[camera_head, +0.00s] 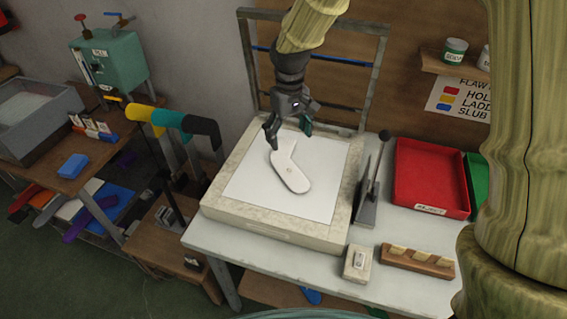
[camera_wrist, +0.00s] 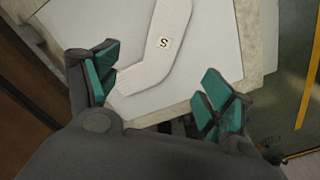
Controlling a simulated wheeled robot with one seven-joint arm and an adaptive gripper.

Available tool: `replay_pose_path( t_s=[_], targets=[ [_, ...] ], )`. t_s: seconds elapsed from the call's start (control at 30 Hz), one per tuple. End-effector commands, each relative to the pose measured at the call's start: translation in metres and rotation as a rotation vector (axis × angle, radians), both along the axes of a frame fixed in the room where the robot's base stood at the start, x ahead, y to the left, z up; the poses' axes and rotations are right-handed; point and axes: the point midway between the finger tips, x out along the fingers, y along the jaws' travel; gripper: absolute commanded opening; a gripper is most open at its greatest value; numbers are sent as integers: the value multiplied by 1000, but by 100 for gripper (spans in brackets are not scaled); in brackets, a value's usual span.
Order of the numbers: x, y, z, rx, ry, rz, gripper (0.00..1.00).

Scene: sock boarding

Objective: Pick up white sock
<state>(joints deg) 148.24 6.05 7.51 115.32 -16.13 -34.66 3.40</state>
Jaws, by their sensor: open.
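The white sock (camera_head: 291,174) lies flat on the white panel of the pale inspection box, its bent shape running toward the front right. In the wrist view the sock (camera_wrist: 163,58) carries a small tag marked S. My gripper (camera_head: 287,133) is above the back end of the sock, with its fingers spread. In the wrist view my gripper's teal finger pads (camera_wrist: 160,88) are wide apart and nothing is between them but the view of the sock and panel below. Whether a fingertip touches the sock, I cannot tell.
The box (camera_head: 240,226) stands on a pale table. A lever tool (camera_head: 369,192) stands at its right, with a red tray (camera_head: 431,178) beyond. A small block (camera_head: 357,262) and a wooden holder (camera_head: 417,262) are in front. A metal frame (camera_head: 378,70) rises behind.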

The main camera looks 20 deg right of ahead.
Motion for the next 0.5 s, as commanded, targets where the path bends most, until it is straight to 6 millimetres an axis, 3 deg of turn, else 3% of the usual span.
replay_pose_path(
  t_s=[0.27, 0.5],
  targets=[
    [0, -1, -21, 0, 1, -1, 81],
    [0, 2, -51, 1, 1, 3, 81]
  ],
)
